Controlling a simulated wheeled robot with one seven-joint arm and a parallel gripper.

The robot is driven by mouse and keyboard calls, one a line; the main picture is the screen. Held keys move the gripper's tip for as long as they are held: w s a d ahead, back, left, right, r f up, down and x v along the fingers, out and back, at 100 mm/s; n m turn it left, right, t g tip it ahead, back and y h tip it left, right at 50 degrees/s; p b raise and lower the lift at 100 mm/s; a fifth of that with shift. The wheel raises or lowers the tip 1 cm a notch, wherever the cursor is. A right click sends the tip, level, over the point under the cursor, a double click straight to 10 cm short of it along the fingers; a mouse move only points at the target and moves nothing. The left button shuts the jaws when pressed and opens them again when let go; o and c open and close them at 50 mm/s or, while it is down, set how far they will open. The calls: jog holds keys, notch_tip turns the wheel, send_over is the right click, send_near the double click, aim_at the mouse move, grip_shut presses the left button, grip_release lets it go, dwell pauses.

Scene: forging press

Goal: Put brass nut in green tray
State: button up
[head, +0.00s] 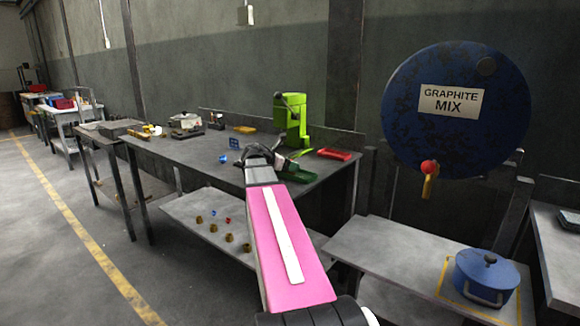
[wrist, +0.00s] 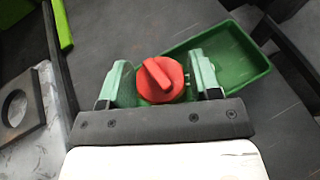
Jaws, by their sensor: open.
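The green tray (head: 301,175) lies on the workbench, partly behind my gripper. In the wrist view the green tray (wrist: 236,62) is just beyond the right finger and its inside looks empty where visible. My gripper (head: 264,153) is over the bench; in the wrist view my gripper (wrist: 161,78) is open. A round red knob-like thing (wrist: 170,92) shows between its fingers; I cannot tell whether they touch it. Several small brass-coloured pieces, one of them a brass piece (head: 229,237), sit on the lower shelf; which is the brass nut I cannot tell.
A bright green press (head: 291,118) stands behind the tray, with a red tray (head: 336,154) to its right. A blue bracket-like piece (head: 234,143) lies on the bench. A blue pot (head: 487,277) sits on the low table at right. The left floor is clear.

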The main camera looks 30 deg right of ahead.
jog(key=v, duration=1.2)
jog(key=shift+a+f, duration=0.1)
jog(key=shift+a, duration=0.05)
